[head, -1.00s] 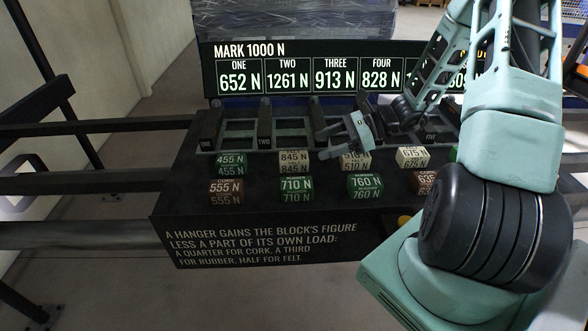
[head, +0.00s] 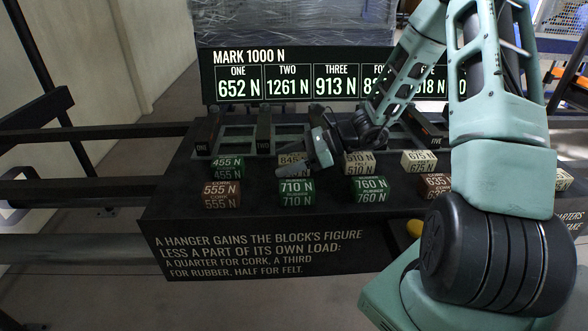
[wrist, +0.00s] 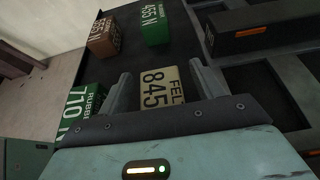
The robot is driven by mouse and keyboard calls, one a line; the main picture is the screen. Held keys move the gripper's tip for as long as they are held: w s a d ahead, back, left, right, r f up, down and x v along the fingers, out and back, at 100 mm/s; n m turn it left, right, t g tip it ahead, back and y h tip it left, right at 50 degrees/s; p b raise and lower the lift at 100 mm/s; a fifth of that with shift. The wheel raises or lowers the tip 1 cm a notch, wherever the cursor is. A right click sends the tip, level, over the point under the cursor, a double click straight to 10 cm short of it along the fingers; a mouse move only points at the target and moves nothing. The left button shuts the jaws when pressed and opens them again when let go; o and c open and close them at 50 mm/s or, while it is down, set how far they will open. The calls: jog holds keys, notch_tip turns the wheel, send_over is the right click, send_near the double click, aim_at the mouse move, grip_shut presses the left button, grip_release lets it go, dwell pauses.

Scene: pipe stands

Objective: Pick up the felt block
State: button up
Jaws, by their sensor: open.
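The cream felt block marked 845 (head: 288,160) stands in the back row on the dark bench, partly hidden by my gripper (head: 314,150) in the head view. In the wrist view this felt block (wrist: 160,88) shows between the two spread fingers of my gripper (wrist: 160,82), which is open. I cannot tell whether the fingers touch it. Two more cream blocks, marked 510 (head: 358,163) and 675 (head: 419,161), stand further right in the back row.
Green rubber blocks 710 (head: 296,192) and 760 (head: 370,190) and a brown cork block 555 (head: 221,194) stand in front. A green 455 block (head: 227,167) is left. Hanger arms (head: 263,130) lie behind, below the lit sign (head: 280,75).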

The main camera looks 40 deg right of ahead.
jog(key=c, duration=1.1)
jog(key=shift+o, duration=0.2)
jog(key=shift+r, duration=0.1)
